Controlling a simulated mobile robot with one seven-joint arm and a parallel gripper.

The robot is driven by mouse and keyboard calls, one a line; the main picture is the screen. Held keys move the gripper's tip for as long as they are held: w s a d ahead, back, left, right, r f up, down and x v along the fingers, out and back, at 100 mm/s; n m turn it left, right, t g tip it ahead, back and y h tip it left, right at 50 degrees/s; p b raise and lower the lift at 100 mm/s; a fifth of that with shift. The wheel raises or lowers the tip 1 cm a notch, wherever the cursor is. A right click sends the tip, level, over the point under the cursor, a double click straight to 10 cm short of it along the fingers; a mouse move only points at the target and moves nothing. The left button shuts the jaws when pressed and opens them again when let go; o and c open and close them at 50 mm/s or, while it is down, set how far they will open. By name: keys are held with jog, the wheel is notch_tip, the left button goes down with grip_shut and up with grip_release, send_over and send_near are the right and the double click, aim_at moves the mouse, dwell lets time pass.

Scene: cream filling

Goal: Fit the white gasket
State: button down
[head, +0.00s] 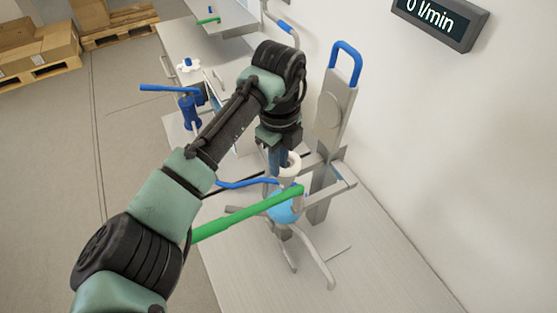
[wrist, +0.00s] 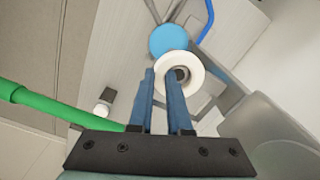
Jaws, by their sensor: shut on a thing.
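My gripper (head: 277,160) points down with its blue fingers, which also show in the wrist view (wrist: 160,75). The fingers are shut on the white gasket (wrist: 196,84), a thick ring with a dark hole, gripped by its wall. In the head view the gasket (head: 293,160) is held in the air beside the fingers, above the metal fixture. A light-blue round part (head: 283,208) of the fixture is below it, partly behind the green bar. In the wrist view the blue part (wrist: 168,39) lies just beyond the gasket, and the gasket overlaps its edge. I cannot tell the gap between them.
A green bar (head: 235,217) crosses in front of the fixture. A grey upright with a blue handle (head: 346,52) stands close on the right, near the wall. A blue lever (head: 168,88) and a white star knob (head: 188,65) are at the back left. The bench's right front (head: 375,265) is clear.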

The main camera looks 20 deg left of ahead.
jog(key=shift+s+d+f, duration=0.15)
jog(key=shift+s+f, duration=0.1)
jog(key=shift+f, duration=0.2)
jog(key=c, duration=0.8)
grip_release()
jog(key=shift+s+r, duration=0.1)
jog(key=shift+s, duration=0.05)
jog(key=shift+w+r+p, duration=0.25)
jog(key=shift+r+p, duration=0.3)
jog(key=shift+r, duration=0.05)
jog(key=shift+w+r+p, duration=0.25)
jog(key=shift+r+p, duration=0.3)
jog(key=shift+r, duration=0.05)
jog(key=r+p, duration=0.2)
jog(key=r, duration=0.1)
jog(key=shift+s, duration=0.2)
jog(key=shift+w+r+p, duration=0.1)
jog(key=shift+r+p, duration=0.7)
jog(key=shift+r, duration=0.15)
